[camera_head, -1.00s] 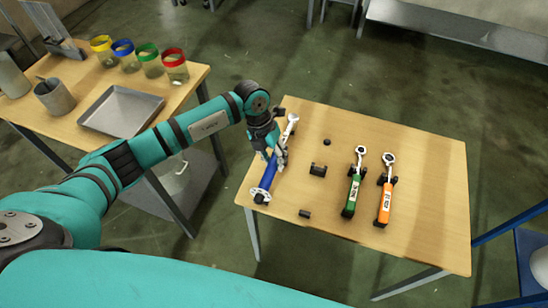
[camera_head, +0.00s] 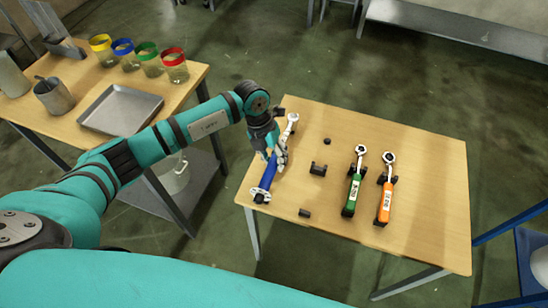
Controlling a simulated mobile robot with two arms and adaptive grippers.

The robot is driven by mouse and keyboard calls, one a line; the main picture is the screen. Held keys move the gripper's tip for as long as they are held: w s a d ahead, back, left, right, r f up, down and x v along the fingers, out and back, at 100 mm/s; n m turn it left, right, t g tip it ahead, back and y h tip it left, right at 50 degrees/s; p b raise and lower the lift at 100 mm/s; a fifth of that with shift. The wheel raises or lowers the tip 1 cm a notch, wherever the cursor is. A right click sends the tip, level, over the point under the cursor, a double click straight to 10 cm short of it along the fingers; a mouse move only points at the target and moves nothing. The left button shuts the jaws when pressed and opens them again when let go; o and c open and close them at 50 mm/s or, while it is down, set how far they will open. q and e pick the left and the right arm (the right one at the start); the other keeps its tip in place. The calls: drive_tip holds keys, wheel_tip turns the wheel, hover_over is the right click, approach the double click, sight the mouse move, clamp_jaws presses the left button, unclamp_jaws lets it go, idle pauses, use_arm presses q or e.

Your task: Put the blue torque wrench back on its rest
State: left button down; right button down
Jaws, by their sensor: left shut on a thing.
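The blue torque wrench (camera_head: 269,174) is at the left side of the wooden table, its silver head pointing away and its lower end near the front left edge. My left gripper (camera_head: 277,162) is shut on it around the upper part of the handle, partly hiding it. I cannot tell whether the wrench touches the table. An empty rest made of small black pieces, with a cradle (camera_head: 318,169) in the middle, stands to the right of the wrench. My right gripper is not in view.
A green wrench (camera_head: 352,193) and an orange wrench (camera_head: 385,201) lie on black rests to the right of the empty one. A side table at the left holds a metal tray (camera_head: 122,110) and several jars with coloured rims. The table's right part is clear.

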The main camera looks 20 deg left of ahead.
use_arm(q)
drive_tip(key=shift+f+b, duration=1.05)
drive_tip(key=shift+f, duration=0.25)
